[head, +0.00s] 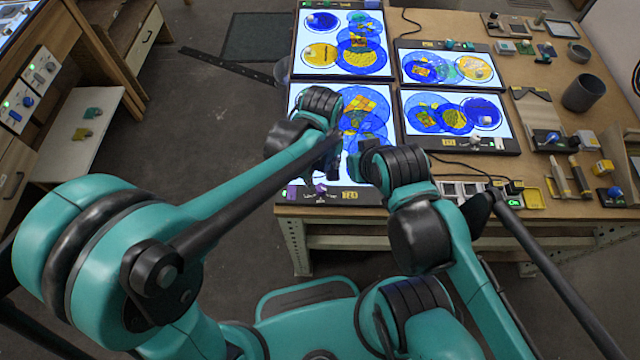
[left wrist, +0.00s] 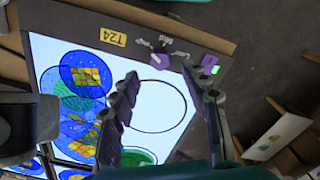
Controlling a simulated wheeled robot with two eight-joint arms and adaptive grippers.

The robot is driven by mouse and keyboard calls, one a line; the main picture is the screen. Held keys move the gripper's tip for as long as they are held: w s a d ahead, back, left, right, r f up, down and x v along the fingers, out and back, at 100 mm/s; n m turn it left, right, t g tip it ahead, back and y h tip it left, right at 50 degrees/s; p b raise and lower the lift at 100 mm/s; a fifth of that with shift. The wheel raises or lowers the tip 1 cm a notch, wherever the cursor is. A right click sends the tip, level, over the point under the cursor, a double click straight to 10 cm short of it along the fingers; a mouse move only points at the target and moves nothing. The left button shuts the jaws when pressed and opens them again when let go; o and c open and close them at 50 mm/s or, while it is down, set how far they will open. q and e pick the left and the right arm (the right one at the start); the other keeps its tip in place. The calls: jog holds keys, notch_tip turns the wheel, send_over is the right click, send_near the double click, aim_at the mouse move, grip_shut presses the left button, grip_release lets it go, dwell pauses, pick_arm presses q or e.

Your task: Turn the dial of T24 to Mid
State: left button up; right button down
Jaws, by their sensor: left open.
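The T24 panel is a lit light-table with blue, yellow and green round glass designs; its label (head: 350,196) shows near its front edge, and the label (left wrist: 113,37) also shows in the left wrist view. Its purple dial (head: 320,188) sits on the dark front border, and the dial (left wrist: 160,61) shows beyond my fingertips in the left wrist view. Small words, one reading Mid, stand beside the dial; its pointer is too small to read surely. My left gripper (left wrist: 172,84) is open and empty, fingers apart, close to the dial without visibly holding it.
A purple switch block (left wrist: 209,59) with a green light is beside the dial. Other lit panels (head: 459,122) stand to the right and behind. A grey cup (head: 583,93) and tools lie on the wooden table's right side. My arms cover part of the T24 panel.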

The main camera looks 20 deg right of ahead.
aim_at(321, 187)
pick_arm(q)
notch_tip(321, 187, down, 6)
jog(key=shift+f+b, duration=0.1)
jog(key=shift+b, duration=0.7)
grip_shut()
